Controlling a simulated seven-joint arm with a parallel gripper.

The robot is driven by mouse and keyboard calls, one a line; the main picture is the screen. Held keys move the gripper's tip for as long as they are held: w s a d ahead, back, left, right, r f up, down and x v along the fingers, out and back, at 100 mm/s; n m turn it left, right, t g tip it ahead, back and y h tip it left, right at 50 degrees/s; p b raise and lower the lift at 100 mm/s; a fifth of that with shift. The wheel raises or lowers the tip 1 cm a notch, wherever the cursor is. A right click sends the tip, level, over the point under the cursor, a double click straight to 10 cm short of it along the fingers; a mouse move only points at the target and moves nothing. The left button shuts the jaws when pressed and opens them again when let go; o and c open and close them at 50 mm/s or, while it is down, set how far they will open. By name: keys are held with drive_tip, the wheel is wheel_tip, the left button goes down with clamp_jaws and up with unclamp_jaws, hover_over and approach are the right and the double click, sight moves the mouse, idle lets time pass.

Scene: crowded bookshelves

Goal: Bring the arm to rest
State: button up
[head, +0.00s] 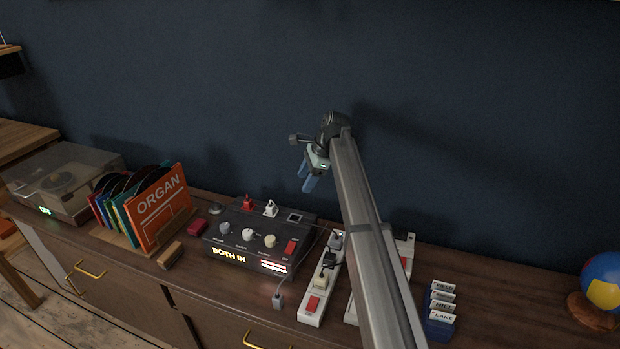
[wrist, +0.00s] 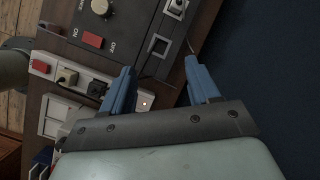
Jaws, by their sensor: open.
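My gripper (head: 308,176) is in the air above the sideboard, in front of the dark blue wall, over the right part of the black control box. Its blue fingers point down. In the wrist view my gripper (wrist: 158,82) shows two blue fingers spread apart with nothing between them. My arm stretches from the bottom right of the head view up to the gripper and hides part of the power strips behind it.
The control box (head: 239,262) carries knobs, plugs and a lit "BOTH IN" display. White power strips (head: 311,312) lie to its right. Records (head: 158,208), a turntable (head: 60,185), a blue card holder (head: 437,327) and a globe (head: 603,280) stand on the sideboard (head: 510,310).

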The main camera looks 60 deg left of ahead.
drive_tip(key=shift+w+d, duration=0.2)
drive_tip(key=shift+w, duration=0.3)
drive_tip(key=shift+w, duration=0.1)
